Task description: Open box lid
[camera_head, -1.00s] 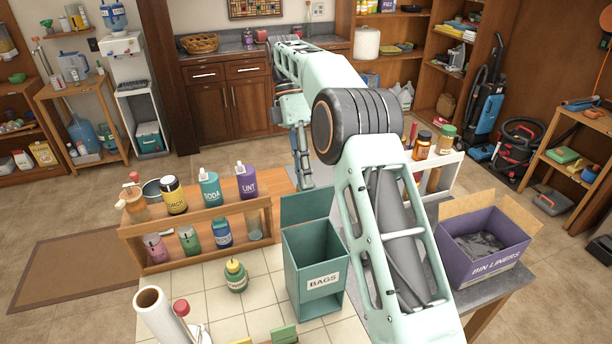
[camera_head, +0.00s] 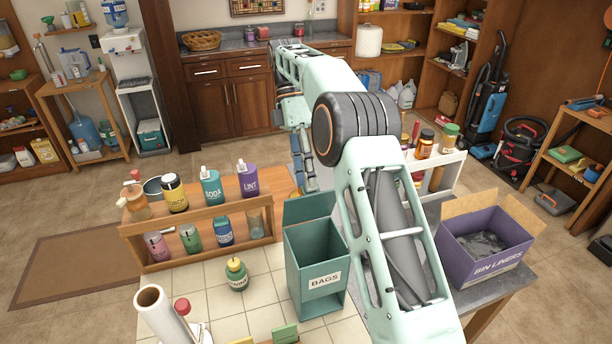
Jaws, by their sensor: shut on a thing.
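A teal box (camera_head: 318,262) labelled BAGS stands on the tiled counter. Its lid (camera_head: 309,208) stands up along the back edge, and the top of the box is open. My arm reaches over from the lower right and bends down behind the box. My gripper (camera_head: 311,187) is at the top edge of the lid, shut on it. The fingertips are small and partly hidden at the lid, so the exact grip is hard to see.
A wooden rack (camera_head: 200,215) of bottles stands left of the box. A yellow-green bottle (camera_head: 237,278) and a paper roll (camera_head: 160,312) are on the counter. An open purple BIN LINERS box (camera_head: 470,255) is at the right. A white rack (camera_head: 445,172) with jars stands behind my arm.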

